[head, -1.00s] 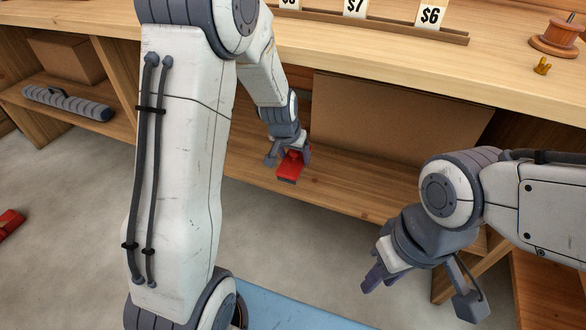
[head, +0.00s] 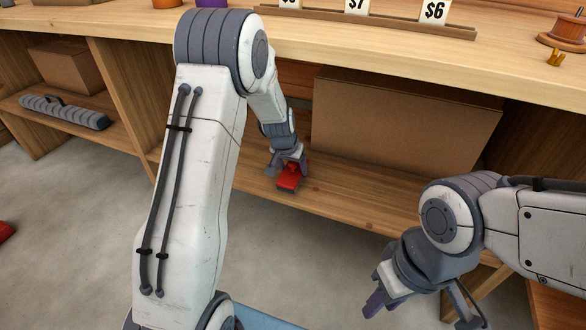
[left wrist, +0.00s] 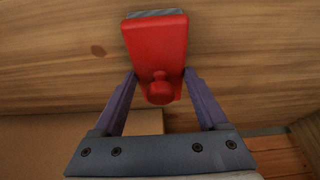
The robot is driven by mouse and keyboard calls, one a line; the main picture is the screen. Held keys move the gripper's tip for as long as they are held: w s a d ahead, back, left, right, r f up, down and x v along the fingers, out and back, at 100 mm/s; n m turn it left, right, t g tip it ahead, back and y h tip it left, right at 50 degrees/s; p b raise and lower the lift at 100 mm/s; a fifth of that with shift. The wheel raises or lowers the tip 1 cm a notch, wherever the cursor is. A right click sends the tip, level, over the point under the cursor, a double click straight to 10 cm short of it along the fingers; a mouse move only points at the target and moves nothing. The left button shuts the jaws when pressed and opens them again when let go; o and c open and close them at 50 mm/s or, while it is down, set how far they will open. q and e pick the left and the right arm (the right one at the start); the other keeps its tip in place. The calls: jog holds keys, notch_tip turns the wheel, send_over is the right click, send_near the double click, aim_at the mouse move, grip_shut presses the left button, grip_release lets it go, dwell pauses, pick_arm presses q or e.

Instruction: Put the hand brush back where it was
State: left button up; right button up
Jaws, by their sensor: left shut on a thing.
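The red hand brush (head: 289,179) with grey bristles is held by my left gripper (head: 288,167) over the lower shelf (head: 345,199) under the counter. In the left wrist view the brush (left wrist: 154,45) lies between the two purple fingers (left wrist: 160,84), with its round knob near their tips. The wood of the shelf is close behind it. I cannot tell whether the brush touches the shelf. My right gripper (head: 422,308) is open and empty, in front of the shelf at lower right.
A large cardboard box (head: 400,120) stands at the back of the shelf, close right of my left gripper. A smaller box (head: 67,66) and a grey ribbed bar (head: 64,111) sit in the left bay, behind an upright divider (head: 125,90). A red object (head: 5,231) lies on the floor.

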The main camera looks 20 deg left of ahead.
aim_at(292, 164)
pick_arm(q)
jog(key=shift+f, duration=0.15)
jog(key=o, duration=1.4)
jog(key=shift+r, duration=0.3)
jog(key=p+v, duration=0.3)
jog(key=v, duration=0.4)
jog(key=shift+s+r+p, duration=0.1)
jog(key=shift+s+p, duration=0.05)
jog(key=shift+p, duration=0.2)
jog(key=s+d+r+m+g+h, duration=0.1)
jog(key=s+d+r+m, duration=0.15)
jog(key=s+d, duration=0.5)
jog(key=s+d+r+m+g+h, duration=0.1)
jog(key=s+d+r, duration=0.3)
jog(key=s+d, duration=0.35)
jog(key=s+d+r+m+g, duration=0.1)
jog(key=s+m, duration=0.1)
jog(key=s, duration=0.7)
jog(key=s+d+r+m+g+y, duration=0.1)
jog(key=s+d+m, duration=0.1)
jog(key=s, duration=0.7)
jog(key=shift+s+r, duration=0.35)
jog(key=shift+r, duration=0.05)
